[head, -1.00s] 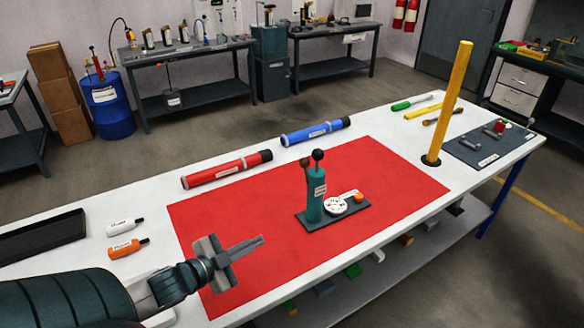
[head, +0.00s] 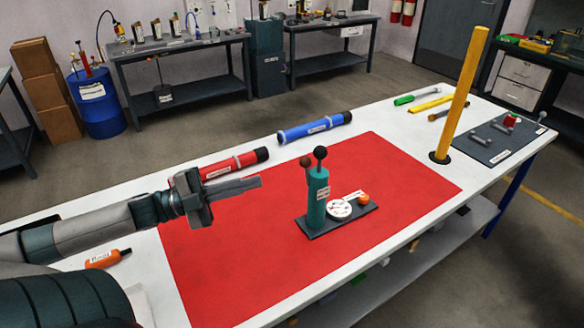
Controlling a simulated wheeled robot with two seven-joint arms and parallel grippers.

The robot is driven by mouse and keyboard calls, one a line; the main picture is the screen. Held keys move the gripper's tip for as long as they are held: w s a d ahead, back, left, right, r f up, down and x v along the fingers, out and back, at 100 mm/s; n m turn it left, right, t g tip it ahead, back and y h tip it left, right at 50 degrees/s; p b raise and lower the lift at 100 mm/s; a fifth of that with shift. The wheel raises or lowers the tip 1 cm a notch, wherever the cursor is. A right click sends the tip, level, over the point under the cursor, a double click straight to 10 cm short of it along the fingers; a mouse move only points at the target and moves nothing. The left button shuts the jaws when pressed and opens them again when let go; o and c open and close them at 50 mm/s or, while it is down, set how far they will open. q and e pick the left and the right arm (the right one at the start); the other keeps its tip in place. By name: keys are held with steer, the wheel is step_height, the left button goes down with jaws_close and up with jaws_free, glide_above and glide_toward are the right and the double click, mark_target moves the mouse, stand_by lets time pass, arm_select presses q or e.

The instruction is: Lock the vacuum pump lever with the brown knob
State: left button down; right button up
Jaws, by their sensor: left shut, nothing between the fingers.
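The vacuum pump (head: 317,200) is a teal upright cylinder on a dark base plate (head: 365,216), on the red mat. A brown knob (head: 306,161) and a black knob (head: 320,153) show at its top, the brown one a little to the left and lower. A white round dial (head: 339,209) and an orange knob (head: 363,199) sit on the base to its right. My left gripper (head: 258,182) is shut and empty, above the mat to the left of the pump and apart from it. My right gripper is not in view.
A red tube (head: 245,160) and a blue tube (head: 314,128) lie behind the red mat (head: 240,270). A tall yellow post (head: 462,95) stands at the right. An orange marker (head: 104,260) lies at the left. The mat around the pump is clear.

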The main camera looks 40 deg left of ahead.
mark_target(307, 172)
arm_select(q)
steer(key=shift+w, duration=0.15)
steer(key=w+d+p, duration=0.2)
steer(key=w+d, duration=0.2)
steer(key=w, duration=0.6)
steer(key=shift+w+d+p, duration=0.25)
steer(key=shift+d+p, duration=0.05)
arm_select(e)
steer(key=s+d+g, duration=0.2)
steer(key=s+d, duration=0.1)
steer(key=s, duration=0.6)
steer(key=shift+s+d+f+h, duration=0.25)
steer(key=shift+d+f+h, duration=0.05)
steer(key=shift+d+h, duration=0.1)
arm_select(q)
steer(key=shift+f, duration=0.1)
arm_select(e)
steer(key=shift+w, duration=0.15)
